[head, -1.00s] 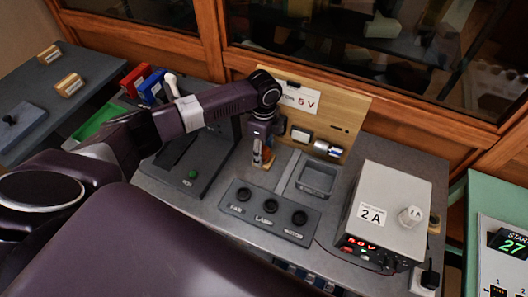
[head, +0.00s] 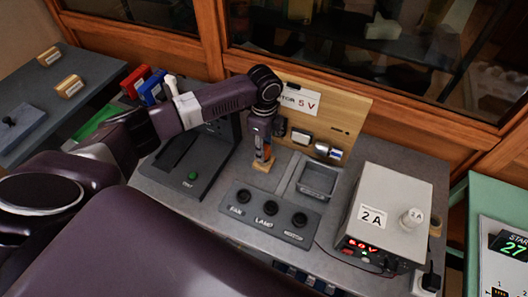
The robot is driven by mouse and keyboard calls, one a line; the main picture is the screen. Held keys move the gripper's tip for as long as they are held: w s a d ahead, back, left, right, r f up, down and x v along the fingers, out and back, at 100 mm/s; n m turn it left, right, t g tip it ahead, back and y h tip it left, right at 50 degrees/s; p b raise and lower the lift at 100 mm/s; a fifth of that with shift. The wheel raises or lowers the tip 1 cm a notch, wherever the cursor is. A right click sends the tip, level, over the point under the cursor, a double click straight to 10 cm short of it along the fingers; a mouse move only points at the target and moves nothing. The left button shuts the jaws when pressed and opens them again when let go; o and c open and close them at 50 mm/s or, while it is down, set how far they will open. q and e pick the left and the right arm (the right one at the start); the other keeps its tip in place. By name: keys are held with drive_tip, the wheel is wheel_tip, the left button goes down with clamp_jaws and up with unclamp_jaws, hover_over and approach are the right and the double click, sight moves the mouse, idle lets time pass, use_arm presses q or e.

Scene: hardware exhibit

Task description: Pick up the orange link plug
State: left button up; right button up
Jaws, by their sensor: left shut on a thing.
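My left gripper (head: 262,156) points down over the bench, left of the grey tray. It is shut on the orange link plug (head: 267,149), which shows only as a small orange patch between the fingers. A small wooden block (head: 262,166) is directly below the fingertips. I cannot tell whether the plug still touches the block. My right gripper is not in view.
A grey panel with FAN and LAMP sockets (head: 268,227) lies in front. The empty grey tray (head: 319,180) is to the right, then a white power supply (head: 388,211). A wooden board (head: 345,115) stands behind. A dark device (head: 197,165) is left.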

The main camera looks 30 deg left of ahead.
use_arm(q)
wheel_tip(320, 180, up, 18)
drive_tip(key=b, duration=0.2)
drive_tip(key=shift+r+b, duration=0.15)
drive_tip(key=shift+b, duration=0.2)
